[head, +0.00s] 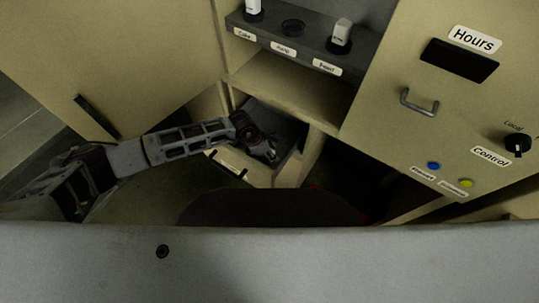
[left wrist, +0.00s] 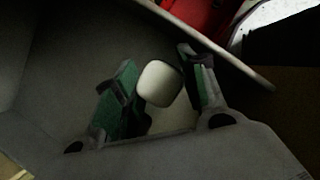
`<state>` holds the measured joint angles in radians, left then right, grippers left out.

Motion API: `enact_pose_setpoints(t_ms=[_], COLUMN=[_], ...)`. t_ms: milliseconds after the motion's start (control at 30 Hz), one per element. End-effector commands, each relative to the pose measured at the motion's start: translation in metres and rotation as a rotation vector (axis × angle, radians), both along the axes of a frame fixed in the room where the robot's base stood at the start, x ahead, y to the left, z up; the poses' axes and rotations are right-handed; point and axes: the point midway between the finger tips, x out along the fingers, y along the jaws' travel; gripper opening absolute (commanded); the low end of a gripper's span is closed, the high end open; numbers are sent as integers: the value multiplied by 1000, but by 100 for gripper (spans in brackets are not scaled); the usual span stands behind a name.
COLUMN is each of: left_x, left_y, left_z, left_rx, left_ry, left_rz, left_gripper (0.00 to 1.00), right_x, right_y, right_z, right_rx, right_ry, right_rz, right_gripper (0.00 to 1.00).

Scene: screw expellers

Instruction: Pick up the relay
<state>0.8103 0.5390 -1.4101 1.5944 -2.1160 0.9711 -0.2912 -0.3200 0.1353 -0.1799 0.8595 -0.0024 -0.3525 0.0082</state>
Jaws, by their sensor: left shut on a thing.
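My left gripper (head: 268,152) reaches from the left into an open drawer (head: 232,172) low in the cabinet. In the left wrist view its green-padded fingers (left wrist: 163,88) are shut on a white, rounded block, the relay (left wrist: 160,84). The wrist view is dark, and the relay's lower part is hidden. In the head view the gripper hides the held relay. Two other white relays stand on the grey shelf, one at the left label (head: 253,7) and one at the right label (head: 342,35). The middle socket (head: 293,26) is empty. My right gripper is not in view.
The grey socket shelf (head: 318,54) is above an open compartment (head: 275,82) over the drawer. To the right, a panel carries an Hours display (head: 459,61), a handle (head: 419,106), a knob (head: 517,142) and blue and yellow buttons. Cabinet walls close in around the drawer.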

Motion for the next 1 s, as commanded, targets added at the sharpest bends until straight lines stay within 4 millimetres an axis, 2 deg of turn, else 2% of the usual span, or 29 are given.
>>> enact_pose_setpoints(t_ms=[300, 500, 700, 1000], left_x=[1, 0, 0, 0], left_y=[0, 0, 0, 0], left_z=[48, 72, 83, 84], left_rx=[-1, -1, -1, -1], left_ry=[-3, -2, -2, -1], left_rz=[-1, -1, -1, 0], left_gripper=[17, 17, 17, 17], right_x=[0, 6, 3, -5], right_y=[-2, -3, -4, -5], right_z=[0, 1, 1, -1], right_rx=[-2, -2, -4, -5], right_ry=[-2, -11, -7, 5], right_rz=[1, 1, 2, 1], right_gripper=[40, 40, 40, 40])
